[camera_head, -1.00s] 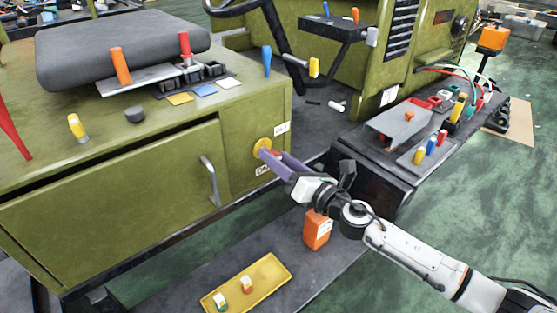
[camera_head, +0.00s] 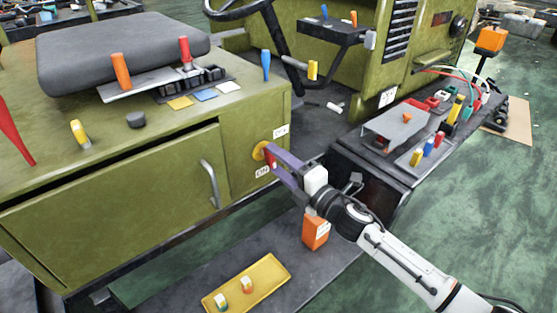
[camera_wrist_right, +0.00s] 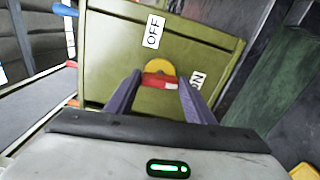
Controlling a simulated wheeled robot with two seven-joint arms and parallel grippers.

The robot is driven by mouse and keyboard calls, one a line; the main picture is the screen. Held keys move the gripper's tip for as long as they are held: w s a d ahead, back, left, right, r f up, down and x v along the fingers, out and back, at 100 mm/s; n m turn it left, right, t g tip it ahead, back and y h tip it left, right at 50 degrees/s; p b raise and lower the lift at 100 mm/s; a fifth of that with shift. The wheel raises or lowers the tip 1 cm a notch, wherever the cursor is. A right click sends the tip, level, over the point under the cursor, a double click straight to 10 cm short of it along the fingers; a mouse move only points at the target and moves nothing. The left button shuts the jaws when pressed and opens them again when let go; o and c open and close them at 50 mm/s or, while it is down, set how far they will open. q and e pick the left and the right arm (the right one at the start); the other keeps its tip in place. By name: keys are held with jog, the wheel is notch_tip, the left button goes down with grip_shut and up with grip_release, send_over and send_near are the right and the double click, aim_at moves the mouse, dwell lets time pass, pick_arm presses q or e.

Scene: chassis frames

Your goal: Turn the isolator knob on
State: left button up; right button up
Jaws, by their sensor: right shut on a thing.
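The isolator knob is a yellow disc (camera_head: 259,150) with a red handle (camera_head: 271,161) on the front of the green cabinet. A white OFF label (camera_head: 281,131) is above and right of it, and an ON label (camera_head: 262,172) is below. In the right wrist view the yellow disc (camera_wrist_right: 160,66) and red handle (camera_wrist_right: 158,80) sit between the purple fingers. My right gripper (camera_head: 274,158) is shut on the red handle, with its fingers on either side. The fingers partly hide the knob in the head view. My left gripper is not in view.
The cabinet has a grey pull handle (camera_head: 210,184) left of the knob. A dark bench (camera_head: 370,165) with tools stands to the right. An orange box (camera_head: 316,232) and a yellow tray (camera_head: 275,268) lie on the lower step beneath my right arm.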

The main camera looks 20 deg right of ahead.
jog(key=shift+m, duration=0.6)
jog(key=o, duration=1.1)
jog(key=shift+c, duration=0.2)
jog(key=v, duration=1)
jog(key=shift+s+b, duration=0.15)
jog(key=shift+b, duration=0.15)
